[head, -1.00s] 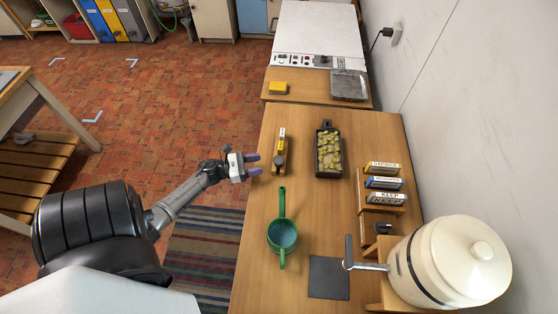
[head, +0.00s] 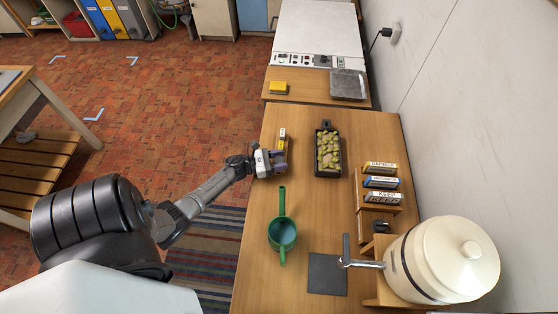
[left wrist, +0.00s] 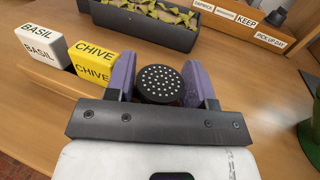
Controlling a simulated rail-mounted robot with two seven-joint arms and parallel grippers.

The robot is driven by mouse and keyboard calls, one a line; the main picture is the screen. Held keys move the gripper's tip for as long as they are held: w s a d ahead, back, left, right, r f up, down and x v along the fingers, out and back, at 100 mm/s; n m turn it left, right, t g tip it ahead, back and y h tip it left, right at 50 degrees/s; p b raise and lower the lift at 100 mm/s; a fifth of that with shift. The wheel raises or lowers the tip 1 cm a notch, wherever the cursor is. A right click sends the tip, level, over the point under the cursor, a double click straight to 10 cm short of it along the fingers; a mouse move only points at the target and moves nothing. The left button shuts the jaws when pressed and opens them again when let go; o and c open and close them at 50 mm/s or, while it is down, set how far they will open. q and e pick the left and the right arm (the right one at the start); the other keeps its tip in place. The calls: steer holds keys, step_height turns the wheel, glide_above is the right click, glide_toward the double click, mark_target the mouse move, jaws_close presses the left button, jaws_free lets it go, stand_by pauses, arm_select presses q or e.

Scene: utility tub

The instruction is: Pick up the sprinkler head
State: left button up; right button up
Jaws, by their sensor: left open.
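The sprinkler head (left wrist: 160,84), a dark round disc with rows of white holes, sits between the two purple fingers in the left wrist view, with a small gap showing at its right side. My left gripper (left wrist: 160,80) is open around it. In the head view my left gripper (head: 279,163) is over the left part of the wooden counter (head: 262,210), and it mostly hides the sprinkler head there. My right gripper is not in view.
A label holder with yellow and white blocks (left wrist: 93,62) stands close to the left finger. A black planter (head: 328,171) is just beyond. A green pot (head: 282,232), a label rack (head: 382,182) and a cream crock (head: 445,260) also stand on the counter.

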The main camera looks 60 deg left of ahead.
mark_target(282, 161)
arm_select(q)
steer(key=c, duration=0.5)
steer(key=shift+r, duration=0.1)
steer(key=shift+r, duration=0.75)
steer(key=r, duration=0.1)
steer(key=d+r, duration=0.1)
steer(key=r, duration=0.1)
steer(key=shift+w+r, duration=0.1)
steer(key=shift+w, duration=0.1)
steer(key=w+d+r, duration=0.1)
steer(key=d+r, duration=0.1)
steer(key=d, duration=0.1)
steer(key=w+d+r, duration=0.1)
steer(key=d+r, duration=0.1)
steer(key=d, duration=0.1)
steer(key=w+d+r, duration=0.1)
steer(key=d+r, duration=0.1)
steer(key=d, duration=0.2)
steer(key=shift+w+r, duration=0.1)
steer(key=shift+w, duration=0.15)
